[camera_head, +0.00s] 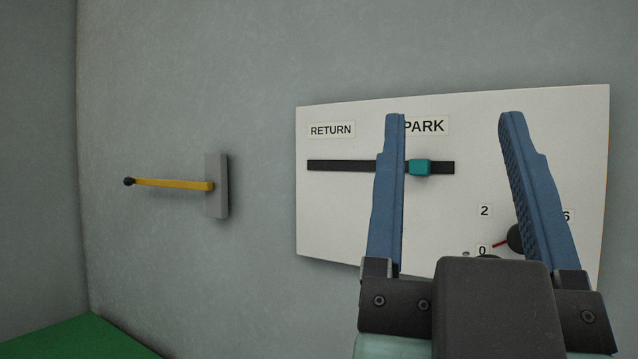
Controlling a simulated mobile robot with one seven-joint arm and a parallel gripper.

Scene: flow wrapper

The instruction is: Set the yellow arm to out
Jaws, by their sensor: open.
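The yellow arm (175,184) is a thin lever with a black knob (129,182) at its left end. It is joined at its right end to a grey plate (217,186) on the wall. It lies nearly level, pointing left. I see no label beside it. My gripper (453,118) is open and empty, with two blue fingers pointing up, well to the right of the yellow arm. It is in front of the white panel and hides parts of it.
The white panel (340,222) carries a slot with a teal slider (419,167) under the PARK label (427,126); the RETURN label (331,130) is at left. A dark dial (515,238) is partly hidden by my right finger. A green surface (85,340) lies at lower left.

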